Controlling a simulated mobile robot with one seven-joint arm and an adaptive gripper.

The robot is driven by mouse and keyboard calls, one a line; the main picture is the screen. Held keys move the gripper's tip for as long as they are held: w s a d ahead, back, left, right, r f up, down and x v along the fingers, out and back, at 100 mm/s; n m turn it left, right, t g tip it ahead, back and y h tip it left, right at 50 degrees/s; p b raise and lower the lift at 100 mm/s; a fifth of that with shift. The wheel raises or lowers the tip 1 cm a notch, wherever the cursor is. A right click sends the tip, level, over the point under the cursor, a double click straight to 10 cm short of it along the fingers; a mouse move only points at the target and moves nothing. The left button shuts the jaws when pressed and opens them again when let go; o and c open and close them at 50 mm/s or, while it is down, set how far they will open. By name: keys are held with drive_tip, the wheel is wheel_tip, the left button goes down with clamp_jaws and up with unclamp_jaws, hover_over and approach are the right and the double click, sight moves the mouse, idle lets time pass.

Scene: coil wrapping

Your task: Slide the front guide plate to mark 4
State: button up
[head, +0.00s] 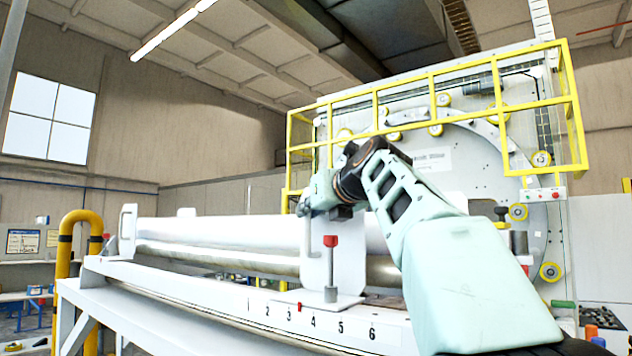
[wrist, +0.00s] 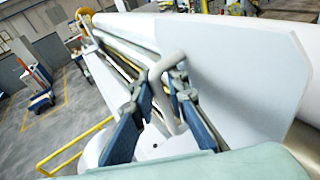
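The front guide plate (head: 345,257) is a white upright plate on the roller bed, with a flat foot and a red-topped lever (head: 330,241). A small red pointer (head: 299,307) at its foot sits between the printed 3 and the mark 4 (head: 313,321). In the wrist view the plate (wrist: 240,75) fills the right, with a grey looped handle (wrist: 166,66) beside it. My gripper (wrist: 162,88) has its dark blue fingers on both sides of the handle, apparently closed on it. In the head view my arm hides part of the plate's top.
Marks run along the white front rail (head: 220,293), with numbers up to 6 readable. A second plate with a handle (head: 128,230) stands at the roller's far left end. Behind are the large ring machine and a yellow railing (head: 440,78). The rail left of the plate looks clear.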

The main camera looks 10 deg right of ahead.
wheel_tip(320, 180, up, 8)
drive_tip(key=s+d+t, duration=0.1)
drive_tip(key=d+t, duration=0.1)
drive_tip(key=shift+f+m+h, duration=0.15)
drive_tip(key=shift+m+h, duration=0.15)
drive_tip(key=shift+h, duration=0.1)
wheel_tip(320, 180, down, 6)
drive_tip(key=a+g, duration=0.1)
drive_tip(key=g, duration=0.1)
drive_tip(key=s+d+f+b, duration=0.1)
drive_tip(key=s+b, duration=0.2)
drive_tip(key=s, duration=0.9)
drive_tip(key=shift+s+d+y+b, duration=0.2)
drive_tip(key=shift+d+y+b, duration=0.2)
